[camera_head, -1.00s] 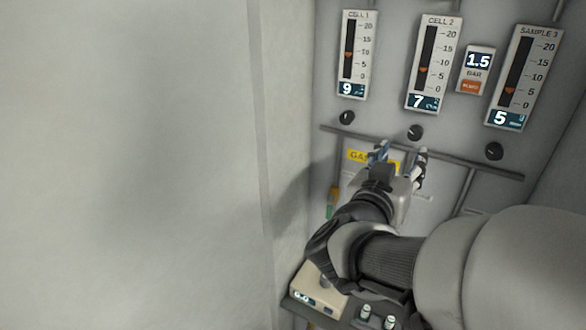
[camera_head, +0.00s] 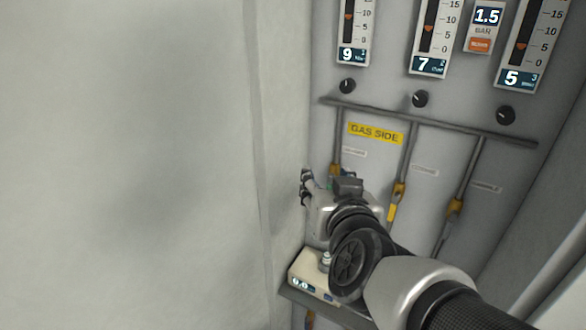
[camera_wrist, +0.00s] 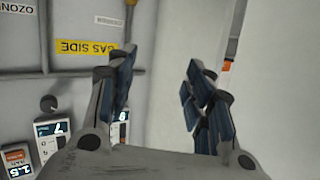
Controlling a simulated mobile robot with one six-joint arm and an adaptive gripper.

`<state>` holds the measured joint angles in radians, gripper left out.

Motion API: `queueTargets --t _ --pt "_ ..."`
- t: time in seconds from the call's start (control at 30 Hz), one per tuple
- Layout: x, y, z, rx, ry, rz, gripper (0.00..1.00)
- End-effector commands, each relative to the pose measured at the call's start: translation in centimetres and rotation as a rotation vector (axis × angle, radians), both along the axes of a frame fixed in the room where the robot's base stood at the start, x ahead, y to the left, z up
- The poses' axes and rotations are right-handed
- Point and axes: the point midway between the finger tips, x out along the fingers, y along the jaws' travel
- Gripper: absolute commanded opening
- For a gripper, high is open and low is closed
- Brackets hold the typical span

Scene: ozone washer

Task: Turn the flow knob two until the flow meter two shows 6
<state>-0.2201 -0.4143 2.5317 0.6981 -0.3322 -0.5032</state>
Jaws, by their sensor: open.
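Flow meter two (camera_head: 433,38), the middle one, shows 7 on its display; its top is cut off in the head view. Its display also shows in the wrist view (camera_wrist: 53,131). Flow knob two (camera_head: 420,98) is a black round knob below that meter, with a white mark on its face. A black knob also shows at the left of the wrist view (camera_wrist: 48,103). My gripper (camera_head: 322,182) is open and empty, below and left of knob two, clear of it. In the wrist view its fingers (camera_wrist: 160,85) stand apart with only the wall between them.
A left meter (camera_head: 353,35) shows 9 and a right meter (camera_head: 522,45) shows 5. A horizontal pipe (camera_head: 430,120) runs below the knobs, with vertical pipes and yellow fittings under it. A beige box (camera_head: 315,275) stands below my gripper. A plain wall is close on the left.

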Motion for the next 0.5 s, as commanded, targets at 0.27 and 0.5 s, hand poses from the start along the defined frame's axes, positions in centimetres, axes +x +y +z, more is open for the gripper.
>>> queueTargets --t 0.27,0.5 --pt "-2.5 1.7 -4.4 0.02 0.129 0.115 0.47" --pt "-4.0 2.2 -6.5 0.021 0.204 0.158 0.47"
